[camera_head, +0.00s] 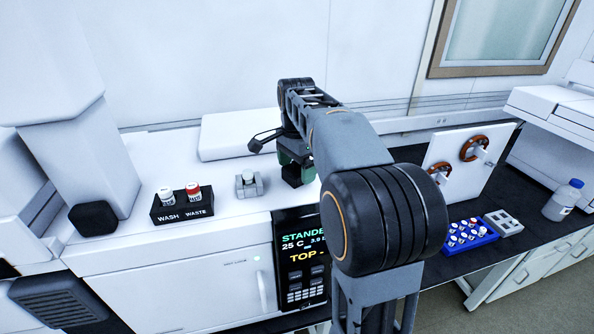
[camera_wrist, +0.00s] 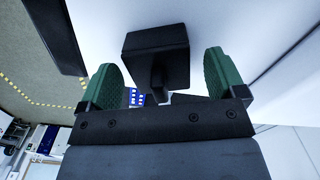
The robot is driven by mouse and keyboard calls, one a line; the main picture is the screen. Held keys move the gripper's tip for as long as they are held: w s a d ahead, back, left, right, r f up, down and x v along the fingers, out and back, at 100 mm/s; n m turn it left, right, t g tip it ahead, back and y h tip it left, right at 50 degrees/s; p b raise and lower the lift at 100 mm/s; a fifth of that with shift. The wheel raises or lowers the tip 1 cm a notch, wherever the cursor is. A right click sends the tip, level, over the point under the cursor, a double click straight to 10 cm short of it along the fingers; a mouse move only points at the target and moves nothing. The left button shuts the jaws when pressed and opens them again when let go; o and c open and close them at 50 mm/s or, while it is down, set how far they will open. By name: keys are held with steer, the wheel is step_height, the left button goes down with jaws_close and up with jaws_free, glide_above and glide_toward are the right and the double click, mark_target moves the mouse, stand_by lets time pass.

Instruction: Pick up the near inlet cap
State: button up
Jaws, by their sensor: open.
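A black block-shaped cap (camera_head: 292,178) is on the white top of the instrument, under my gripper (camera_head: 295,160); I take it for the near inlet cap, though no label shows. In the wrist view the black cap (camera_wrist: 155,52) has a square body and a short stem. It lies between the two green fingers of my gripper (camera_wrist: 163,68), with a visible gap on each side. My gripper is open and holds nothing. My arm hides part of the area right of the cap in the head view.
A small grey fitting (camera_head: 248,183) stands left of the cap. A black holder (camera_head: 180,212) with WASH and WASTE vials is further left. A display panel (camera_head: 300,262) is on the front. A blue vial rack (camera_head: 468,240) and a bottle (camera_head: 563,200) are on the right bench.

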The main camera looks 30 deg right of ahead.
steer(key=shift+f, duration=0.35)
steer(key=c, duration=1)
